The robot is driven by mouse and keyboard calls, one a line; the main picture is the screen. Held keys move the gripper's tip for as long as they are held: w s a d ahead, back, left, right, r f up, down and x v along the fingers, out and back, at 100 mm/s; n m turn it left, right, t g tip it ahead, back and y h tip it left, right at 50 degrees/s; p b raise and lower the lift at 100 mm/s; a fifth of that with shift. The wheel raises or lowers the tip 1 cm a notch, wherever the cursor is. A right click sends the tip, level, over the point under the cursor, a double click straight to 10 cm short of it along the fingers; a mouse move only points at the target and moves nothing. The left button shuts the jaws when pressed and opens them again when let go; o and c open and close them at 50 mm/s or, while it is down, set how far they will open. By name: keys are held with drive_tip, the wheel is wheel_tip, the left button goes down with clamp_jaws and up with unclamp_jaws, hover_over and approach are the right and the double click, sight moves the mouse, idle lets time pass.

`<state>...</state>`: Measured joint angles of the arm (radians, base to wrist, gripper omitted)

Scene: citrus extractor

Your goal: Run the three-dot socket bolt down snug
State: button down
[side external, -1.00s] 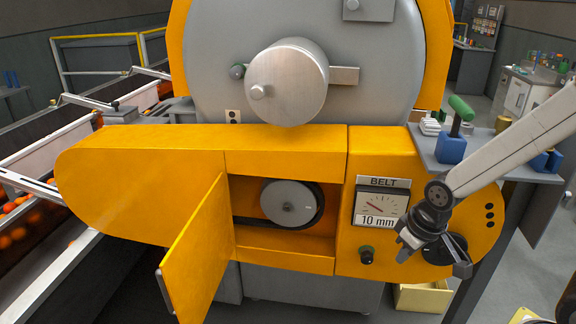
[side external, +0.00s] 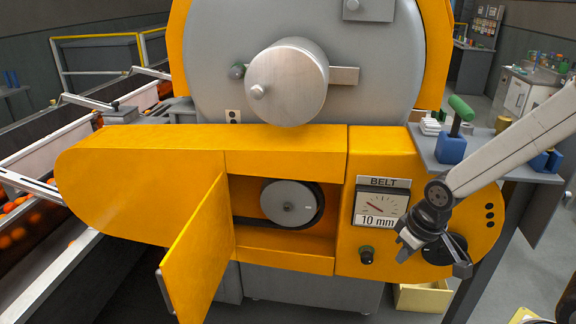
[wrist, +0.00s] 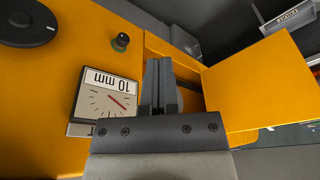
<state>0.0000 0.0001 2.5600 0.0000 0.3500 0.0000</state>
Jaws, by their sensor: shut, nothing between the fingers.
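Three dark dots (side external: 490,215) mark the right end of the orange guard in the side view. A black round fitting (side external: 457,243) lies left of and below them, partly behind my gripper; it also shows at upper left in the wrist view (wrist: 30,22). I cannot make out a bolt in it. My gripper (side external: 402,248) is shut and empty, in front of the guard near the small knob. In the wrist view its fingers (wrist: 158,66) are together and point toward the open hatch. A green-handled tool (side external: 461,108) stands in a blue block (side external: 451,150) on the side shelf.
The hatch door (side external: 200,250) hangs open, showing a grey pulley (side external: 291,204). A belt gauge (side external: 381,207) labelled 10 mm sits above a small dark knob (side external: 366,256). Another blue block (side external: 541,161) is partly behind my arm. A yellow bin (side external: 424,297) is below.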

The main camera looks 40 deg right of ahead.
drive_tip(key=c, duration=0.9)
unclamp_jaws()
drive_tip(key=o, duration=0.4)
drive_tip(key=shift+w, duration=0.3)
drive_tip(key=shift+c, duration=0.2)
drive_tip(key=shift+o, duration=0.8)
drive_tip(key=w+a+t, duration=0.2)
drive_tip(key=w, duration=0.7)
drive_tip(key=w+a+t, duration=0.2)
drive_tip(key=w+t, duration=0.1)
drive_tip(key=w, duration=0.7)
drive_tip(key=shift+f, duration=0.15)
drive_tip(key=w+a+f+m+t+h, duration=0.1)
drive_tip(key=w+f+m+t+h, duration=0.15)
drive_tip(key=w, duration=0.55)
drive_tip(key=w+a+f+m+t+h, duration=0.1)
drive_tip(key=w+a+f+t+h, duration=0.2)
drive_tip(key=w, duration=0.6)
wheel_tip(320, 180, down, 8)
drive_tip(key=s+d+m+h, duration=0.2)
drive_tip(key=h, duration=0.5)
drive_tip(key=shift+s+f, duration=0.25)
drive_tip(key=shift+s, duration=0.1)
drive_tip(key=shift+w+m, duration=0.1)
drive_tip(key=shift+m, duration=0.15)
